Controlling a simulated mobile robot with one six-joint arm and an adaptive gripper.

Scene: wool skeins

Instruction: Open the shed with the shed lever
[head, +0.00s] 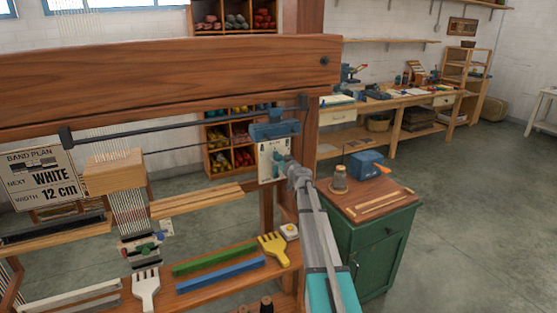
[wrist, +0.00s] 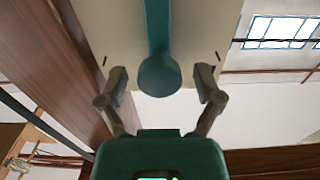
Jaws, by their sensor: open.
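The shed lever (wrist: 158,40) is a teal bar with a round knob at its end, on a pale plate (wrist: 205,35). In the head view the plate (head: 265,172) is on the right side of the wooden loom, and the lever (head: 276,158) shows small and partly hidden by my gripper. My gripper (head: 286,163) is right at the plate. In the wrist view my gripper (wrist: 160,84) is open, with one finger on each side of the knob and a gap on both sides.
The loom's thick top beam (head: 160,78) runs above the lever. A sign (head: 45,180) reads WHITE, 12 cm. A white comb (head: 146,288), a yellow comb (head: 273,248) and green and blue bars lie on the loom's shelf. A green cabinet (head: 375,250) stands to the right.

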